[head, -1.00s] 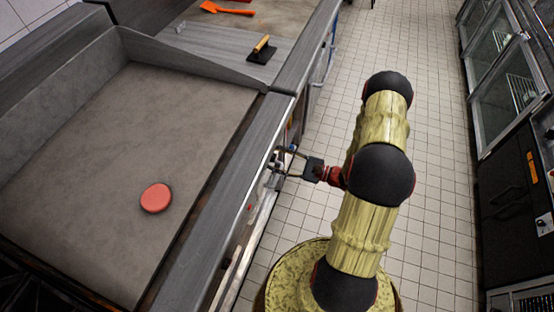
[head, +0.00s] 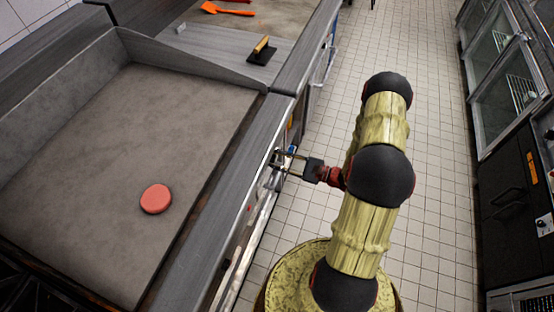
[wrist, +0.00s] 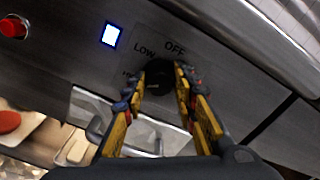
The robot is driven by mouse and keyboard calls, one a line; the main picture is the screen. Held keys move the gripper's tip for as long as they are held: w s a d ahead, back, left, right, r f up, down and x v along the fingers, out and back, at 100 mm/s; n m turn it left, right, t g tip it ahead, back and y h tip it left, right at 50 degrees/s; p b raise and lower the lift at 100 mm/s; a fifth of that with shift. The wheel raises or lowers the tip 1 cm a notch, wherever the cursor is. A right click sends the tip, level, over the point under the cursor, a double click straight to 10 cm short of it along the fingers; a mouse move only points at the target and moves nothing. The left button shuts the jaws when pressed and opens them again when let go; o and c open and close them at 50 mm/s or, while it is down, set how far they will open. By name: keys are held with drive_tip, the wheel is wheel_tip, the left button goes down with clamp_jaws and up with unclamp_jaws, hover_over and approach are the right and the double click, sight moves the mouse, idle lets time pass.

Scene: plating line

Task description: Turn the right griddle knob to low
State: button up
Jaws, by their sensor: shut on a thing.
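The griddle knob is a dark round knob (wrist: 159,72) on the front panel, seen in the wrist view between my fingertips. The labels "OFF" and "Low" are printed above it, and a partly hidden label beginning with "H" is at its left. My gripper (wrist: 162,75) is shut on the knob, one finger on each side. Which label the knob points to cannot be made out. In the head view my gripper (head: 278,159) reaches left to the front of the griddle (head: 110,120); the knob is too small to tell there.
A red patty (head: 156,198) lies on the griddle. A lit display (wrist: 110,35) and a red button (wrist: 14,28) are left of the knob on the panel. A press with a wooden handle (head: 262,50) and an orange spatula (head: 226,9) lie farther back. The tiled floor (head: 430,150) is clear.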

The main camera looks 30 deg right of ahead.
drive_tip(key=shift+r+m, duration=0.1)
drive_tip(key=shift+m, duration=0.2)
drive_tip(key=m+p, duration=0.3)
drive_tip(key=m, duration=0.2)
drive_tip(key=shift+r, duration=0.1)
drive_tip(key=m+p, duration=0.2)
drive_tip(key=m, duration=0.4)
drive_tip(key=shift+w+d+p, duration=0.1)
drive_tip(key=shift+w+p, duration=0.05)
drive_tip(key=shift+p, duration=0.15)
idle(0.4)
drive_tip(key=o, duration=1.1)
drive_tip(key=shift+o, duration=0.2)
drive_tip(key=v, duration=1.2)
drive_tip(key=shift+f, duration=0.2)
